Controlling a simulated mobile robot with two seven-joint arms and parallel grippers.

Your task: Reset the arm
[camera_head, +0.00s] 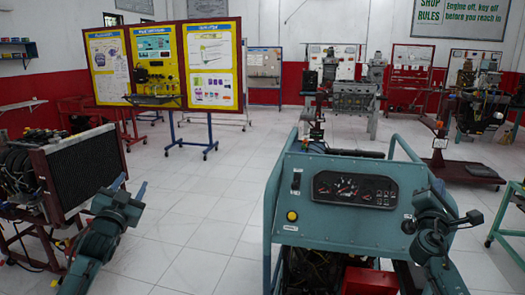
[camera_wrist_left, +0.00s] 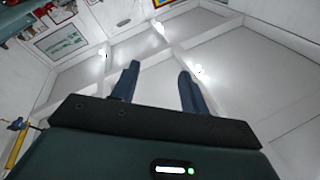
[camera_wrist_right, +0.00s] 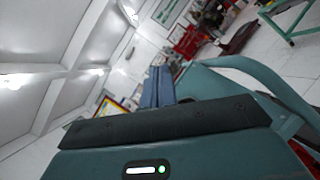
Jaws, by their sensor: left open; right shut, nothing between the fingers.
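My left gripper (camera_head: 131,185) is raised at the left of the head view, in front of the radiator of an engine stand. In the left wrist view its two blue fingers (camera_wrist_left: 157,72) stand apart with nothing between them. My right gripper (camera_head: 439,190) is raised at the right edge of the teal engine trainer (camera_head: 307,222). In the right wrist view its fingers (camera_wrist_right: 158,86) are together and empty. In the head view the right arm hides part of the trainer's right side; I cannot tell whether they touch.
The trainer's gauge panel (camera_head: 355,188) and tubular frame stand close in front. A radiator (camera_head: 84,172) on an engine stand is at the left. A yellow display board (camera_head: 156,66) and several engine stands are further back. The tiled floor (camera_head: 200,210) is clear between them.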

